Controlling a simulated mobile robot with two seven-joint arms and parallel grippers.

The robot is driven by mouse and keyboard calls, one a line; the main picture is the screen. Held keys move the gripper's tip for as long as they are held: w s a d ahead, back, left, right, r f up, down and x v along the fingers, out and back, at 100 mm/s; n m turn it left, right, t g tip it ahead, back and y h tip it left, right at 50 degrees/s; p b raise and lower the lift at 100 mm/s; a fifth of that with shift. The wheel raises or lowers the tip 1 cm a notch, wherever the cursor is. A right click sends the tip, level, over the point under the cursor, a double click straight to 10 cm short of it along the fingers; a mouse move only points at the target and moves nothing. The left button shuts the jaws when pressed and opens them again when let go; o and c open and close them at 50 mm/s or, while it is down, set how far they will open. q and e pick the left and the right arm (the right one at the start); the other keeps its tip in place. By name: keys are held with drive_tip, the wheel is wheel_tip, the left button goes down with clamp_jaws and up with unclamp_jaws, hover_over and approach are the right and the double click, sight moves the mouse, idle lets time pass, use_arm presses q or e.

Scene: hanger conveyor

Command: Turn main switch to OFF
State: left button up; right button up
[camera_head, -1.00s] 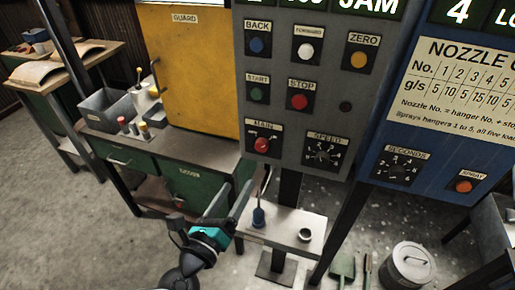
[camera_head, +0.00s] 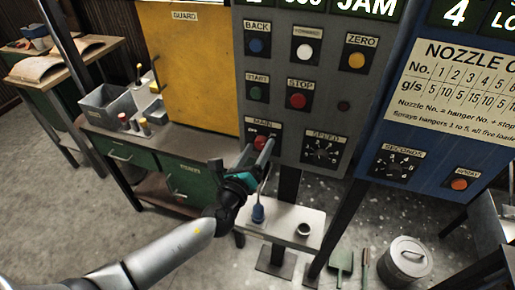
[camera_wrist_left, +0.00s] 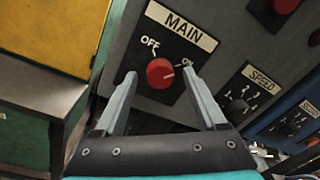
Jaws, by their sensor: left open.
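The main switch is a red knob (camera_wrist_left: 160,73) on the grey control panel, under a MAIN label, with OFF at its upper left and ON at its right. My left gripper (camera_wrist_left: 158,82) is open, with one finger on each side of the knob in the wrist view. I cannot tell whether the fingers touch it. In the head view my left gripper (camera_head: 258,147) is at the panel and partly hides the red knob (camera_head: 261,142). My right gripper is not in view.
The SPEED dial (camera_head: 321,150) is right of the main switch, and the red STOP button (camera_head: 298,101) is above. A small shelf (camera_head: 290,222) below holds a blue-handled tool (camera_head: 258,212) and a cup. The yellow guard (camera_head: 190,65) stands left.

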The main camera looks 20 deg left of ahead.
use_arm(q)
clamp_jaws()
idle(0.7)
